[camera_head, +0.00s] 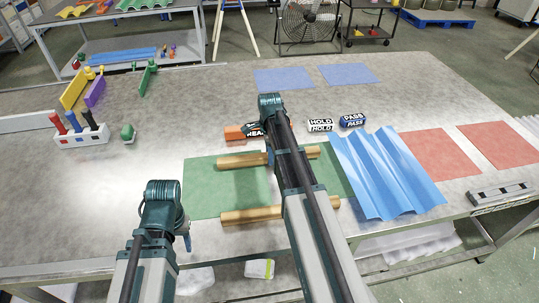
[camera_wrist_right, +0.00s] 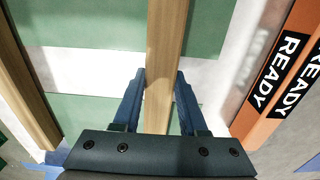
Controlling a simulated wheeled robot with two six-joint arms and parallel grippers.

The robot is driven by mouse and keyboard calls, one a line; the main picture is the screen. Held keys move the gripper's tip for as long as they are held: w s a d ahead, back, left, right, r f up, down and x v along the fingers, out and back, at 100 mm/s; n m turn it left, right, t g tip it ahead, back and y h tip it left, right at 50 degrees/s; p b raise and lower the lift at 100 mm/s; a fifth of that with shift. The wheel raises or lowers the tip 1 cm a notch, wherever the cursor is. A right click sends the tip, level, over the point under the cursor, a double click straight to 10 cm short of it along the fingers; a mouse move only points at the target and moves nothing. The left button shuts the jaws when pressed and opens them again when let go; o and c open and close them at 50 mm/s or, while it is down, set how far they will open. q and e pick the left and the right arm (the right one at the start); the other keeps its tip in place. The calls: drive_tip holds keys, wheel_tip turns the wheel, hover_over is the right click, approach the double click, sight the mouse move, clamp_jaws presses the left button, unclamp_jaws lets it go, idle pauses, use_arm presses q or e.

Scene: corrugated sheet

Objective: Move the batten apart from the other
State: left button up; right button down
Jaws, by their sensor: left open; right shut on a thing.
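The far batten (camera_head: 238,160) is partly hidden behind my right arm; the near batten (camera_head: 252,215) lies closer to the table's front edge. In the right wrist view my right gripper (camera_wrist_right: 160,78) is shut on the far batten (camera_wrist_right: 167,35), with a finger on each side. The near batten (camera_wrist_right: 28,85) is at the left there, apart from it. My left gripper (camera_head: 187,238) hangs open and empty left of the near batten, mostly hidden by its wrist.
A blue corrugated sheet (camera_head: 385,170) lies right of the battens. An orange READY block (camera_head: 234,133) sits just beyond the far batten, with HOLD (camera_head: 320,126) and PASS (camera_head: 352,121) blocks to its right. A pen holder (camera_head: 80,138) stands left. The table's left middle is clear.

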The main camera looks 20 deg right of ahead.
drive_tip(key=shift+c, duration=1.8)
unclamp_jaws()
use_arm(q)
drive_tip(key=shift+r, duration=0.15)
use_arm(e)
drive_tip(key=shift+r, duration=0.15)
use_arm(q)
wheel_tip(320, 180, up, 14)
drive_tip(key=p, duration=1.4)
drive_tip(key=shift+f, duration=0.2)
use_arm(e)
wheel_tip(320, 180, up, 14)
drive_tip(key=shift+f, duration=0.25)
